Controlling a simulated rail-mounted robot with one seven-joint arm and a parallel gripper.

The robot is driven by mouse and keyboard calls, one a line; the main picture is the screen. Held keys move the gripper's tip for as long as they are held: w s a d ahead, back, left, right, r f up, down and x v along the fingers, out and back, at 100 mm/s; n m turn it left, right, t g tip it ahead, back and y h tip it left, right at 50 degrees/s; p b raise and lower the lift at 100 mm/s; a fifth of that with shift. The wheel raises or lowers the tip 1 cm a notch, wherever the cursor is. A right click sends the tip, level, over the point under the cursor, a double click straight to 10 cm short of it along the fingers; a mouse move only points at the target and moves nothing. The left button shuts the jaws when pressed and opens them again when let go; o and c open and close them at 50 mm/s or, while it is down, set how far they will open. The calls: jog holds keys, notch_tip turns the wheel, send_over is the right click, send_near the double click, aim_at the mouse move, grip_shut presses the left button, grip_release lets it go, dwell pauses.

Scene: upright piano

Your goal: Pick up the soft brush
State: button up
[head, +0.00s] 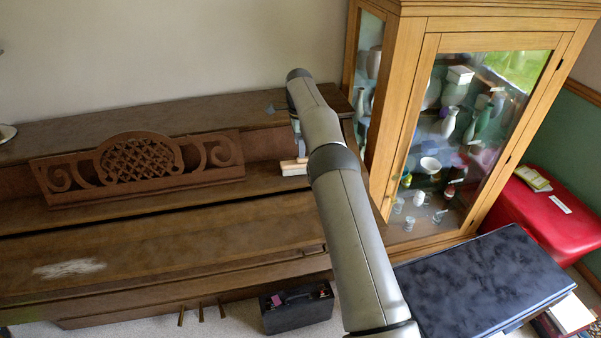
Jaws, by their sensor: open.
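The soft brush (296,169), with a pale wooden top and whitish bristles along its lower edge, is on the brown upright piano (180,232), just right of the carved music desk. Its right end is hidden by my arm. My gripper (299,147) is mostly hidden behind my arm link. A slim grey part of it shows just above the brush and points down towards it. It is open. I cannot tell whether the fingers touch the brush or stand around it.
The carved music desk (140,168) is close on the left. A glass-fronted wooden cabinet (432,70) stands close on the right. A dark bench (485,285) and a black case (297,308) are in front. A pale dusty patch (68,268) marks the piano lid.

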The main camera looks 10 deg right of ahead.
aim_at(302, 165)
jog(key=shift+w+d+f+p, duration=0.1)
jog(key=shift+f+p, duration=0.35)
jog(key=shift+f, duration=1.35)
jog(key=shift+w+d+f+p, duration=0.1)
jog(key=shift+f+p, duration=0.35)
jog(key=shift+f, duration=1.3)
jog(key=c, duration=1.1)
